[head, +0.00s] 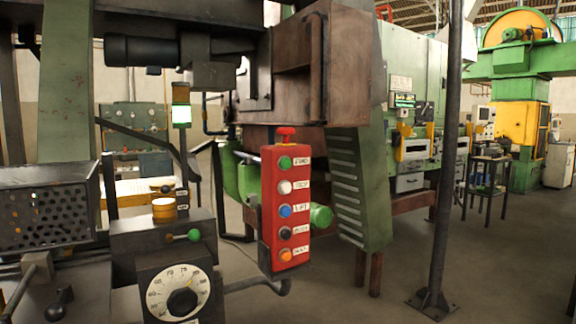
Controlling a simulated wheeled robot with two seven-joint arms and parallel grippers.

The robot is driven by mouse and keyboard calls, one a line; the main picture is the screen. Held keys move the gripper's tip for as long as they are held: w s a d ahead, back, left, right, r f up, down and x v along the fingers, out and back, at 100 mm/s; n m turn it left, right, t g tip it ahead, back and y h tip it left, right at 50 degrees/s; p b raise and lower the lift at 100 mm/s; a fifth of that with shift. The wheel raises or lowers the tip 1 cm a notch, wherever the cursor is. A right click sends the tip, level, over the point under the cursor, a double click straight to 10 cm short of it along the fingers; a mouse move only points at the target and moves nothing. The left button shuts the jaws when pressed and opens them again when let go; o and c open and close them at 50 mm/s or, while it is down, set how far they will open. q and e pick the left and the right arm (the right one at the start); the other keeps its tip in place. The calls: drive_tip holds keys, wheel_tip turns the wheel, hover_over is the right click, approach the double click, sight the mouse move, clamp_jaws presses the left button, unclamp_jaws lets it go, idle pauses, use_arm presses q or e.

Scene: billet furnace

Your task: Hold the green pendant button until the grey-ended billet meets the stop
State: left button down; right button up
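A red pendant box (266,208) hangs upright near the middle of the head view, with a column of labelled buttons on its face. The green pendant button (285,163) is the top one of the column, below a red mushroom button (285,133). Below it are a white button (284,187), a blue button (285,211), a black button (285,233) and an orange button (286,255). Nothing touches or covers the green button. I cannot make out the grey-ended billet or the stop. Neither of my grippers is in view.
A dark console with a round dial (180,293) and a green-knobbed lever (193,235) stands left of the pendant. A lit green-white lamp (181,115) is above it. A dark post (444,150) stands at the right. Open floor (375,300) lies between pendant and post.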

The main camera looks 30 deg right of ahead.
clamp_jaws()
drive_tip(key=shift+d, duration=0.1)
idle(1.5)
